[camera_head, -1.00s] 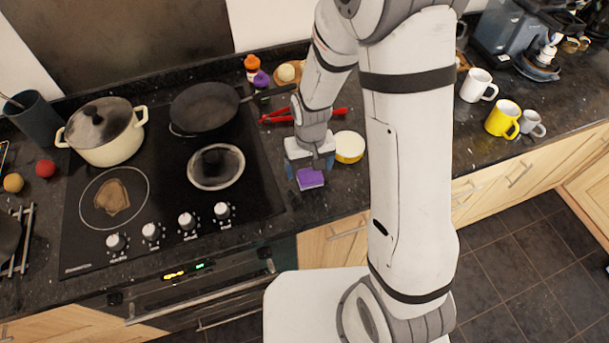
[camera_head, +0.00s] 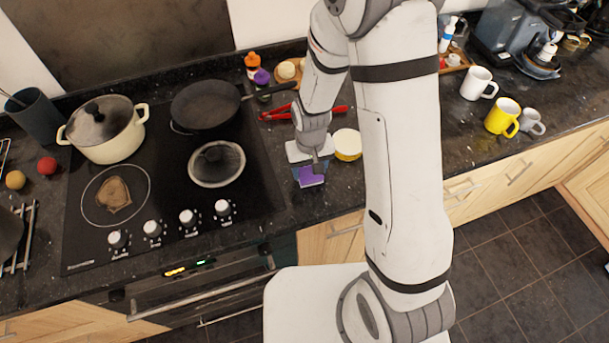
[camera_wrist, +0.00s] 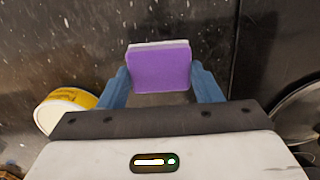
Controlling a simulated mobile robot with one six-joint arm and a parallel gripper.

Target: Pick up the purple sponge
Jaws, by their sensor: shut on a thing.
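The purple sponge (camera_head: 311,177) is at the front of the dark counter, just right of the hob. In the wrist view the sponge (camera_wrist: 159,68) shows its purple face and a pale layer along its far edge. My gripper (camera_head: 309,170) is shut on the sponge. In the wrist view its two blue fingers (camera_wrist: 160,84) stand at the left and right sides of the sponge. I cannot tell from these frames whether the sponge is clear of the counter.
A yellow and white tub (camera_head: 347,145) stands close to the right of my gripper, and red-handled tongs (camera_head: 280,113) lie behind it. The hob (camera_head: 165,225) with a frying pan (camera_head: 205,106) and a pot (camera_head: 103,131) is to the left. Mugs (camera_head: 503,117) stand farther right.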

